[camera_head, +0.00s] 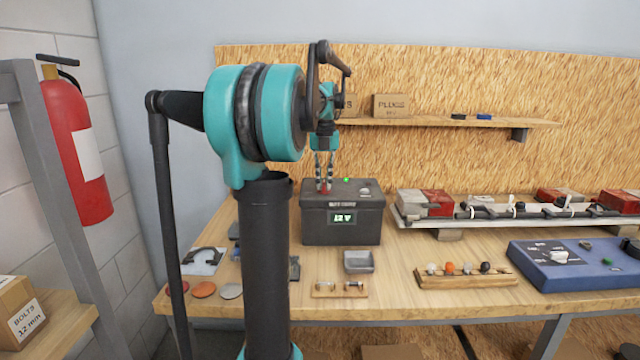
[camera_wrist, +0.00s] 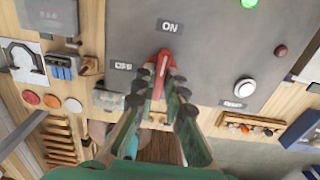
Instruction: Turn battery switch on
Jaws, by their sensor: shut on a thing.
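The battery box (camera_head: 315,231) is a dark grey case on the workbench with a lit display reading 12 V. A green light (camera_head: 346,180) glows on its top, and shows at the top edge of the wrist view (camera_wrist: 250,3). The red battery switch handle (camera_wrist: 164,60) points toward the ON label (camera_wrist: 170,27); the OFF label (camera_wrist: 123,66) lies to its left. My gripper (camera_wrist: 160,80) is shut on the red handle, one finger on each side. In the head view my gripper (camera_head: 324,187) reaches down onto the box top, mostly hiding the handle.
A round white button (camera_wrist: 244,88) sits right of the switch on the box top. A grey tray (camera_head: 359,261) stands in front of the box. A rail with red and grey units (camera_head: 427,203) and a blue panel (camera_head: 570,265) are at the right. A shelf (camera_head: 440,122) hangs behind.

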